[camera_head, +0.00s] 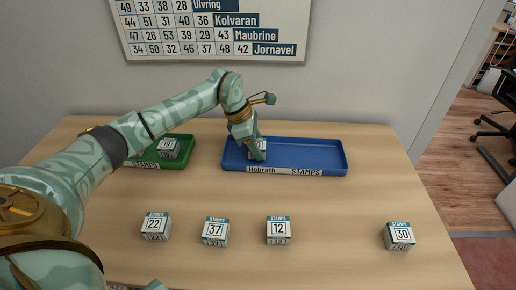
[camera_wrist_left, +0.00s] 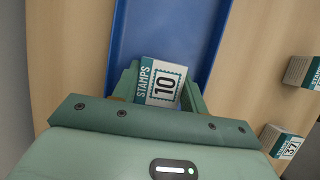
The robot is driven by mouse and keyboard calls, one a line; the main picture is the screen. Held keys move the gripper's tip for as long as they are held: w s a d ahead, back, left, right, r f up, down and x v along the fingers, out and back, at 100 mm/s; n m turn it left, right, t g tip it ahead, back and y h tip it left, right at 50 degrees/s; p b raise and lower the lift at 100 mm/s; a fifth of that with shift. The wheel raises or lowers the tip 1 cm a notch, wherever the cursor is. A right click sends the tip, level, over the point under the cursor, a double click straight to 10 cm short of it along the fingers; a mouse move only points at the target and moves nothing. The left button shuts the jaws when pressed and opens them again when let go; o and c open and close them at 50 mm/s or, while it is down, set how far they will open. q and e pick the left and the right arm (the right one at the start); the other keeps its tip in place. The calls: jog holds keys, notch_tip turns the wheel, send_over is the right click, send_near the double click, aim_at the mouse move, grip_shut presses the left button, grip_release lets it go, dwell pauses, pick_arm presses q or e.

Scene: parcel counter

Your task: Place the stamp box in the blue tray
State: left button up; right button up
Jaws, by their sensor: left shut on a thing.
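The blue tray (camera_head: 310,157) lies at the back of the counter, with a label reading Hobrath STAMPS on its front. My left gripper (camera_head: 256,150) is over the tray's left end, pointing down. It is shut on a stamp box numbered 10 (camera_wrist_left: 161,84), which sits between the two fingers in the left wrist view. In the head view the fingers partly cover this box, and I cannot tell whether it touches the tray floor. The blue tray also shows in the left wrist view (camera_wrist_left: 165,30). My right gripper is not in view.
A green tray (camera_head: 182,155) to the left holds a stamp box (camera_head: 169,149). Stamp boxes numbered 22 (camera_head: 156,226), 37 (camera_head: 215,232), 12 (camera_head: 278,230) and 30 (camera_head: 398,236) stand along the front. The blue tray's right part is empty. A wall chart (camera_head: 210,30) hangs behind.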

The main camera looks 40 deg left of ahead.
pick_arm(q)
jog(key=shift+f, duration=0.4)
jog(key=shift+r, duration=0.1)
jog(key=o, duration=0.7)
jog(key=shift+f, duration=0.2)
jog(key=shift+c, duration=0.2)
jog(key=o, duration=0.4)
jog(key=shift+r, duration=0.3)
jog(key=p+v, duration=0.3)
jog(key=v, duration=0.9)
jog(key=shift+s+f, duration=0.1)
